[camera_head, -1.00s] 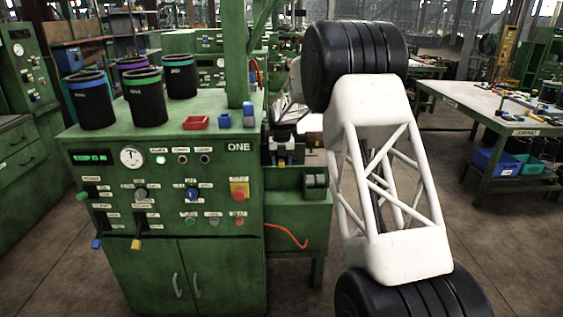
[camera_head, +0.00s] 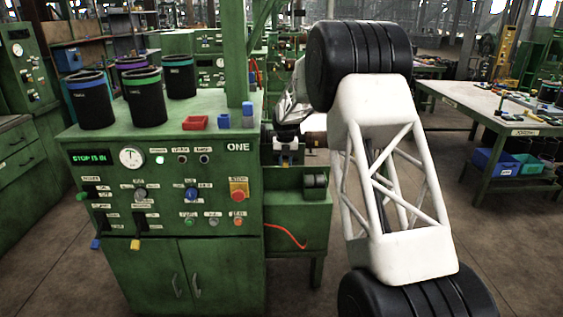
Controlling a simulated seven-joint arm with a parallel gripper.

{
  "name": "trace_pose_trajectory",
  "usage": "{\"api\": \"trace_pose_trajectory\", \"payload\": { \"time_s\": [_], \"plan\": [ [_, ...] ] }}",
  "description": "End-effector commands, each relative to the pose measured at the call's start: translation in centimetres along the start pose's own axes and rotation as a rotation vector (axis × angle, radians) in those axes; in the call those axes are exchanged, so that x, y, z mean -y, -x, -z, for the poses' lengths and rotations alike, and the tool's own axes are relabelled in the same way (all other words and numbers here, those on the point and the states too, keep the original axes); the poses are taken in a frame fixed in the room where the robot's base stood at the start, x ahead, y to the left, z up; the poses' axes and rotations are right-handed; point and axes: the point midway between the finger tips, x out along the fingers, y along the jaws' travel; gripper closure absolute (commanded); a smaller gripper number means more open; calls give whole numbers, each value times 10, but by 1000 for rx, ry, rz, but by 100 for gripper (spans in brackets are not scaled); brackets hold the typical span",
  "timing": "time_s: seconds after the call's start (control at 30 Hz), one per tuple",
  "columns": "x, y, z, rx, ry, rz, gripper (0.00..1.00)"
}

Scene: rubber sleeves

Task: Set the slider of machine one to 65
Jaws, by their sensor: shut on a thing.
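Machine one (camera_head: 215,160) is a green cabinet with "ONE" on its front panel. Its green display reads "STOP IS IN", beside a round gauge (camera_head: 132,158). The panel carries knobs, switches and two dark slots. A blue tab (camera_head: 96,244) and a yellow tab (camera_head: 136,244) stick out below them. Which part is the slider is too small to tell. My gripper (camera_head: 290,117) is a small dark shape at the machine's right side, above the side bed. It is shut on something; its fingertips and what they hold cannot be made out.
My white lattice arm link fills the right middle. Several black sleeve-like cups (camera_head: 145,97), a red tray (camera_head: 195,122) and blue blocks (camera_head: 224,121) stand on the machine's top. A red stop button (camera_head: 238,188) sits on the panel. A worktable (camera_head: 490,105) stands at right.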

Motion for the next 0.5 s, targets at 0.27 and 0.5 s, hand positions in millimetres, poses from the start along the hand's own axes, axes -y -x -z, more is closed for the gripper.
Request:
{"api": "trace_pose_trajectory", "payload": {
  "time_s": [0.27, 0.5],
  "plan": [
    [3, 0, 0, -1, -2, 0, 100],
    [3, 0, 0, 0, -1, 0, 47]
  ]
}}
